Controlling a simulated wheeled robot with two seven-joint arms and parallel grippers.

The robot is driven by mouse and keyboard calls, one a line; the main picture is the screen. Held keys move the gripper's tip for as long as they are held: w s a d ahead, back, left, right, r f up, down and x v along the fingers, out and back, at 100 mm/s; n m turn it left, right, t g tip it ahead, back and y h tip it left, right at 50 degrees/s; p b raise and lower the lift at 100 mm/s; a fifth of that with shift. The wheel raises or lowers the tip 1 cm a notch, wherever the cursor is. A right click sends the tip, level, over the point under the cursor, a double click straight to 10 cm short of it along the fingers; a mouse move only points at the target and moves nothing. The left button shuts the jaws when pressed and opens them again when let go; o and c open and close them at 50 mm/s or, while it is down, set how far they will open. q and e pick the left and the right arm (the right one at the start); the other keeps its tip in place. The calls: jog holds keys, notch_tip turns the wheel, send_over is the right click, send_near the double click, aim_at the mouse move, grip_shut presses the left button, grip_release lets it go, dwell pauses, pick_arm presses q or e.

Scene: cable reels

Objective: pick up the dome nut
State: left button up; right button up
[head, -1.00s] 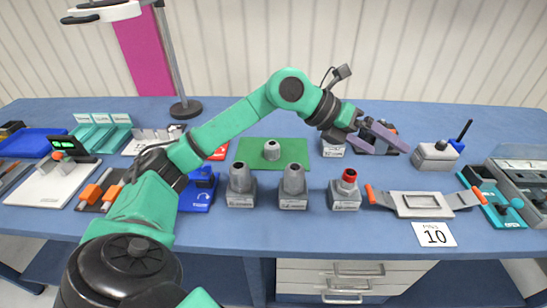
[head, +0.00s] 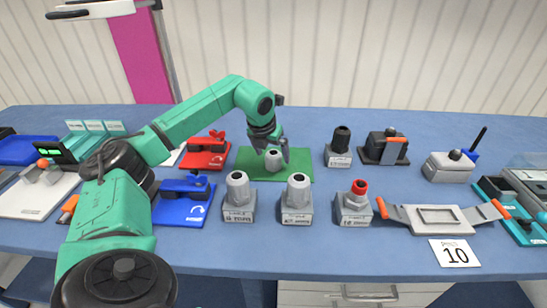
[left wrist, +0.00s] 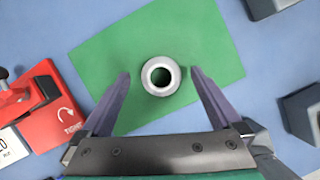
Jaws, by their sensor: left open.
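The dome nut (head: 274,161) is a light grey rounded piece with a dark round hole in its top. It stands upright on the green mat (head: 300,167). My left gripper (head: 272,152) is directly over it, pointing down and open. In the left wrist view the nut (left wrist: 160,76) shows between the two spread fingertips, with a gap on each side. Its hole faces the camera. How far the fingertips are above the mat is hard to tell. My right gripper is not in view.
Red (head: 206,150) and blue (head: 184,203) fixtures stand left of the mat. Grey nozzle-like pieces on blocks (head: 238,193) (head: 297,193) and a red-tipped one (head: 356,200) stand in front. A black-topped block (head: 340,148) is to the right. The blue table behind the mat is clear.

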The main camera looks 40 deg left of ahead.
pick_arm(q)
jog(key=shift+x, duration=1)
jog(key=shift+r, duration=0.1)
jog(key=c, duration=1.4)
jog(key=shift+r, duration=0.1)
